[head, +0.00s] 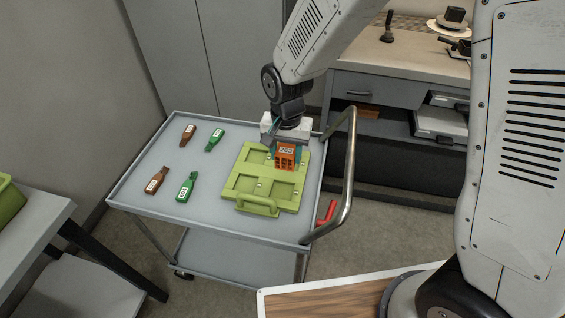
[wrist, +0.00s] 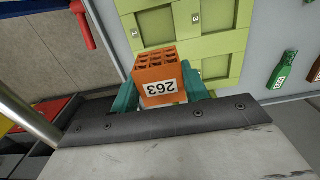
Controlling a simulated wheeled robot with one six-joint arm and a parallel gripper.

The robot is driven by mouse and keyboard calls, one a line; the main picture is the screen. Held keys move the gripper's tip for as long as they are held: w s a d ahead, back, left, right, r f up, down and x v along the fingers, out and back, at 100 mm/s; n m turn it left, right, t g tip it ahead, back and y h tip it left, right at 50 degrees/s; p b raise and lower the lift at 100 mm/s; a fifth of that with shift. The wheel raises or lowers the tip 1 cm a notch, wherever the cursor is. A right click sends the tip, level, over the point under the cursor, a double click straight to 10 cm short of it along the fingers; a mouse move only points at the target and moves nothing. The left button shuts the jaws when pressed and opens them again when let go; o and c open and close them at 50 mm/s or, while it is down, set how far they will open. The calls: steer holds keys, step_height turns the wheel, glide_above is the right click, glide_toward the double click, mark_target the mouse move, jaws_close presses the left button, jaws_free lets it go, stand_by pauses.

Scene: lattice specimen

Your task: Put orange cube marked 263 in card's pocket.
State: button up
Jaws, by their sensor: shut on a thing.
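The orange lattice cube (head: 285,156) bears a white label reading 263. In the wrist view the cube (wrist: 155,75) sits between the two teal fingers of my gripper (wrist: 160,92), which is shut on it. The green card (head: 291,191) lies flat on the cart top, with square pockets and a handle at its near edge. In the head view the cube appears over the card's far right part and hides some of it. I cannot tell whether the cube touches the card. Small numbered labels show on the card (wrist: 211,42) in the wrist view.
The grey cart (head: 150,190) has a raised rim and a tall metal handle (head: 350,170) at right. Two brown tags (head: 188,133) and two green tags (head: 187,187) lie left of the card. A workbench (head: 400,55) stands behind.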

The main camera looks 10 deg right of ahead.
steer(key=shift+s+a+f, duration=0.2)
steer(key=shift+s+f, duration=0.35)
steer(key=shift+f, duration=0.5)
steer(key=shift+s+a+f, duration=0.25)
steer(key=shift+s+f, duration=0.25)
steer(key=shift+f, duration=0.5)
steer(key=shift+s+a+f, duration=0.2)
steer(key=shift+s+f, duration=0.35)
steer(key=shift+f, duration=0.5)
steer(key=shift+o, duration=0.3)
steer(key=shift+s+a, duration=0.1)
steer(key=shift+s, duration=0.05)
steer(key=shift+f, duration=0.95)
steer(key=o, duration=1.5)
steer(key=shift+c, duration=0.2)
